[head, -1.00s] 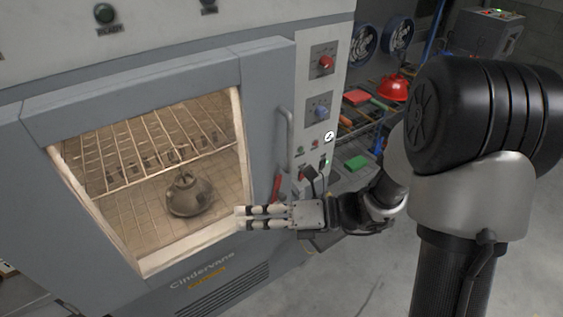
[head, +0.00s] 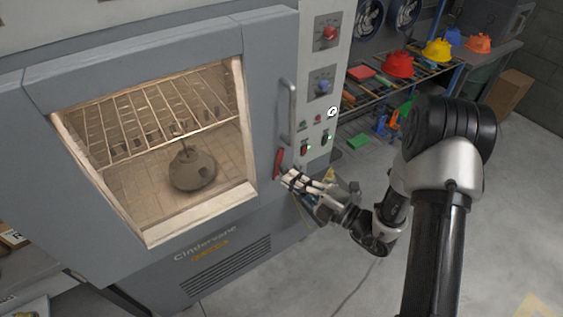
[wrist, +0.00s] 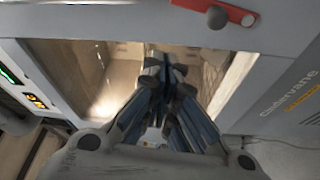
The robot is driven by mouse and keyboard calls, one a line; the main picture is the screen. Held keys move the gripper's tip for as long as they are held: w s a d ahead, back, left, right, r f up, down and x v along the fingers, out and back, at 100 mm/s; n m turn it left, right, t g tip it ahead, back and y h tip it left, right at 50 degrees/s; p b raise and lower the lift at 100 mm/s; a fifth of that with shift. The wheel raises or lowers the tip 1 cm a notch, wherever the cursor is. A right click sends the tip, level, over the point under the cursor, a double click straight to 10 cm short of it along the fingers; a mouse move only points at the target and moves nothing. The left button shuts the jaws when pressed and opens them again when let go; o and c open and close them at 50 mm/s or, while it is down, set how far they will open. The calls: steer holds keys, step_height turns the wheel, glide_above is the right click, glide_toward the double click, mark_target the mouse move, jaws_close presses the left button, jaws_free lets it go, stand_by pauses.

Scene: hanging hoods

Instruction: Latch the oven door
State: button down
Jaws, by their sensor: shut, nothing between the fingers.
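The grey oven door (head: 262,100) has a lit window and a vertical bar handle (head: 291,112) at its right edge. It looks roughly flush with the oven, but I cannot tell if it is fully shut. The red latch lever (head: 278,161) sits below the handle, tilted slightly off vertical. My gripper (head: 287,177) is just below and right of the lever in the head view; I cannot tell if they touch. In the wrist view the gripper (wrist: 166,62) has its fingers together and empty, with the window behind them. The red lever (wrist: 222,10) crosses the top edge there, apart from the fingertips.
The control panel (head: 322,95) with knobs and switches is right of the handle. A rack with a red helmet (head: 398,64) and tools stands behind, right. A dark rounded object (head: 192,168) is inside the oven. The floor (head: 350,260) at front right is open.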

mark_target(267, 152)
steer(key=b+x, duration=0.2)
steer(key=x, duration=0.7)
steer(key=shift+a, duration=0.15)
steer(key=shift+w+d+f+b, duration=0.25)
steer(key=shift+w+d+b, duration=0.35)
steer(key=shift+w+d, duration=0.75)
steer(key=shift+d, duration=0.05)
steer(key=shift+d, duration=0.1)
